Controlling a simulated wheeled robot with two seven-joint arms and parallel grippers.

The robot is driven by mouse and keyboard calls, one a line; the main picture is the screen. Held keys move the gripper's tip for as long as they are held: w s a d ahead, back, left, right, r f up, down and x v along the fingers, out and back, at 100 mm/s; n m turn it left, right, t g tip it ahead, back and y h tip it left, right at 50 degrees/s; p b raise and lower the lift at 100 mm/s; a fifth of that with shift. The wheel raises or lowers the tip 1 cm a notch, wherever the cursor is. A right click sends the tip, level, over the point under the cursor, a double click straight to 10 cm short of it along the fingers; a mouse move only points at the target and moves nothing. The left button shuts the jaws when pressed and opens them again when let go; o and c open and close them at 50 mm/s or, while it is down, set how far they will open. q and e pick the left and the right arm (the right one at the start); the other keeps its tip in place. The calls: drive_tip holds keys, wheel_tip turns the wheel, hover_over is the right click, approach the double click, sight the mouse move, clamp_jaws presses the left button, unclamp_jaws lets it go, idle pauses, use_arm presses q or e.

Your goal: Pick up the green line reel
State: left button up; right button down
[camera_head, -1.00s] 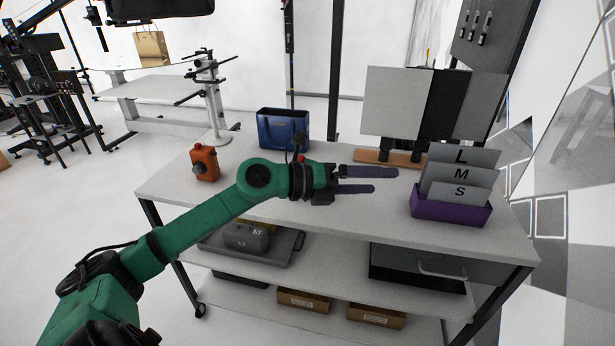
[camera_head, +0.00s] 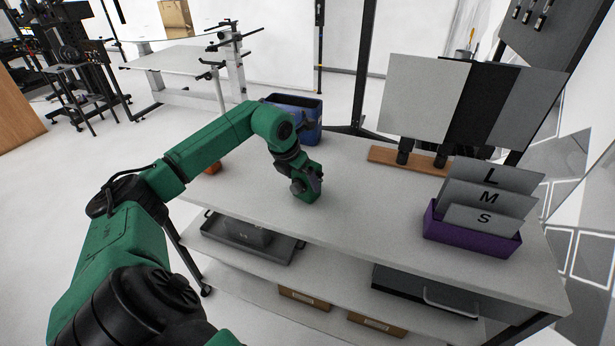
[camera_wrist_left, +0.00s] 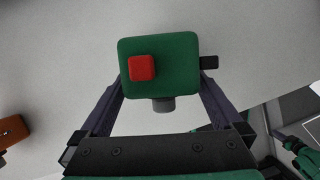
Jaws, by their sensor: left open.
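The green line reel (camera_wrist_left: 178,50) shows in the left wrist view as a green block with a red button on top, a dark knob at its right side and a grey stub at its near side. My left gripper (camera_wrist_left: 162,88) is open, with one dark finger on each side of the reel's near part. I cannot tell whether the fingers touch it. In the head view my left gripper (camera_head: 313,182) points down over the table's middle, and I cannot make out the reel behind my wrist. My right gripper is not in view.
An orange reel (camera_wrist_left: 10,131) stands left, mostly hidden by my arm in the head view. A blue bin (camera_head: 308,112) is behind my wrist. A purple box (camera_head: 470,236) with lettered cards and grey panels (camera_head: 425,98) stand right. The table's front middle (camera_head: 370,220) is clear.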

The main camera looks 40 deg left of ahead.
sight(305, 184)
use_arm(q)
drive_tip(key=p+x, duration=0.1)
drive_tip(key=x, duration=0.1)
drive_tip(key=shift+w+d+f, duration=0.1)
drive_tip(key=shift+w+f, duration=0.15)
drive_tip(key=shift+f, duration=0.35)
drive_tip(key=shift+w+f, duration=0.1)
drive_tip(key=c, duration=1.3)
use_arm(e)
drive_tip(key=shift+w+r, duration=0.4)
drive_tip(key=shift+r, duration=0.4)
